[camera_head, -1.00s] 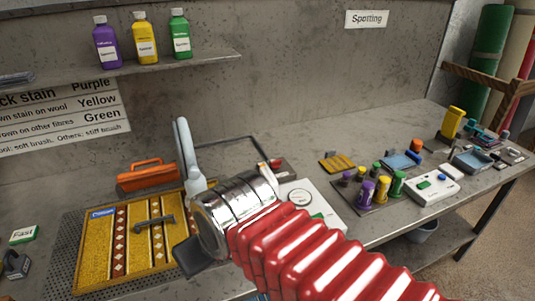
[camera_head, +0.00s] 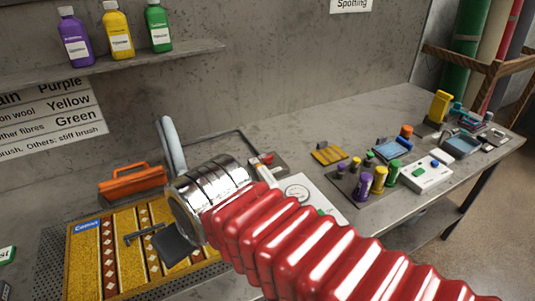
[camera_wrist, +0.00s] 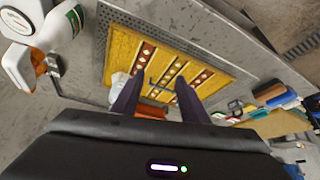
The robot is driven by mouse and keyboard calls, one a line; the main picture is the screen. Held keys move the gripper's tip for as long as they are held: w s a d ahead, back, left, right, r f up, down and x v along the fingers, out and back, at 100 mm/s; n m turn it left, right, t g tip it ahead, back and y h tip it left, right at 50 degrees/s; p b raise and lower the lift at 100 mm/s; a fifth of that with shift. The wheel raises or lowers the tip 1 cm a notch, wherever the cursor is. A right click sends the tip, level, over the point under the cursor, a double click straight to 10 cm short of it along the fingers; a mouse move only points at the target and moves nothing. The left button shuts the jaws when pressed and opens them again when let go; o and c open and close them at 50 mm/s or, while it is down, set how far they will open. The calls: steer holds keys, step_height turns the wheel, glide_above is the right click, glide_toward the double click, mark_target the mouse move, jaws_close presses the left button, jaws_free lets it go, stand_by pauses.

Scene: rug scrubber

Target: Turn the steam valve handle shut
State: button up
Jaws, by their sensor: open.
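The wrist lies to the left of the lever, over the rug's right edge. In the wrist view, my gripper (camera_wrist: 158,80) is open, its two dark fingers apart with nothing held between them. They point at the yellow patterned rug (camera_wrist: 170,62). I cannot make out the valve handle there.
An orange-handled case (camera_head: 130,183) stands behind the rug. Several small coloured bottles (camera_head: 364,186) and a white box (camera_head: 426,174) stand to the right. A shelf (camera_head: 150,58) holds purple, yellow and green bottles.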

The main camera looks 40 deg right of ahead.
steer(key=shift+o, duration=0.6)
steer(key=shift+w+d+r, duration=0.15)
steer(key=shift+w+d, duration=0.05)
steer(key=shift+w, duration=0.1)
steer(key=shift+o, duration=1.2)
steer(key=w+d+r+m, duration=0.1)
steer(key=w+d+r, duration=0.1)
steer(key=w+d, duration=0.4)
steer(key=shift+w+d+r+h, duration=0.2)
steer(key=shift+w+r+h, duration=0.15)
steer(key=shift+w, duration=0.15)
steer(key=m+g, duration=0.1)
steer(key=m, duration=0.2)
glide_above(268, 156)
steer(key=s+a, duration=0.2)
steer(key=s, duration=0.4)
step_height(268, 156, down, 5)
steer(key=shift+w+d+h, duration=0.15)
steer(key=shift+w+h, duration=0.05)
steer(key=shift+h, duration=0.15)
steer(key=shift+f, duration=0.1)
steer(key=x, duration=1.3)
steer(key=shift+f, duration=0.3)
steer(key=shift+c, duration=0.3)
